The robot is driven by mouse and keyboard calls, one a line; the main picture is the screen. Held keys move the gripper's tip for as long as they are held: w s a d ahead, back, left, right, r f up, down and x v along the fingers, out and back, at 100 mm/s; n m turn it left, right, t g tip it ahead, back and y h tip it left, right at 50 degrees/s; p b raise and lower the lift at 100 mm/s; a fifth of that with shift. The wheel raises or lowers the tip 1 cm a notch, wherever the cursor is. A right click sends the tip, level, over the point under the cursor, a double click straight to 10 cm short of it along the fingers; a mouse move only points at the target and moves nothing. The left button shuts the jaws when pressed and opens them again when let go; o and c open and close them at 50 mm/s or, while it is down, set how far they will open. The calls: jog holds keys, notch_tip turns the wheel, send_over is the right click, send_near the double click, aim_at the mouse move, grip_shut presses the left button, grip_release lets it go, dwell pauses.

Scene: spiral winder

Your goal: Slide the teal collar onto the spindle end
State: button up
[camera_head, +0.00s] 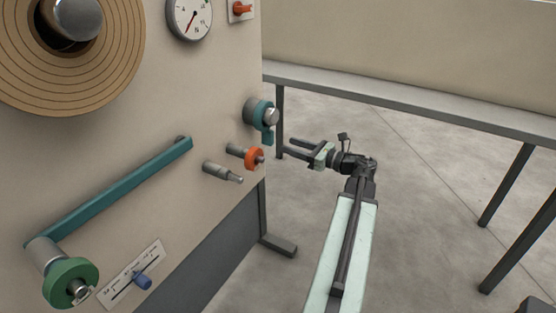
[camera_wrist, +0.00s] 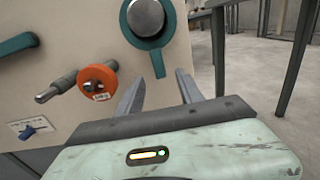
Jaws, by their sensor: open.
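The teal collar (camera_head: 256,114) is a ring with a flat tab hanging down, around a thick silver shaft end (camera_head: 272,117) on the panel's right part. In the wrist view the collar (camera_wrist: 157,57) surrounds the round silver face (camera_wrist: 145,17), tab pointing down. I cannot tell how far on it sits. A bare grey stepped pin (camera_head: 222,172) sticks out lower left. My gripper (camera_head: 288,146) is open and empty, to the right of and below the collar. In the wrist view the tab's lower end shows between the fingertips (camera_wrist: 159,77), with a gap apparent in the head view.
An orange collar (camera_head: 255,158) sits on a peg just below the teal one, left of my gripper. A teal crank arm (camera_head: 110,192) with a green knob (camera_head: 68,281) is at left. A grey rail table (camera_head: 400,110) stands behind.

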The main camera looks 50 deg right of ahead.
aim_at(273, 140)
jog(key=shift+x, duration=4.55)
jog(key=shift+a+f, duration=0.1)
grip_shut()
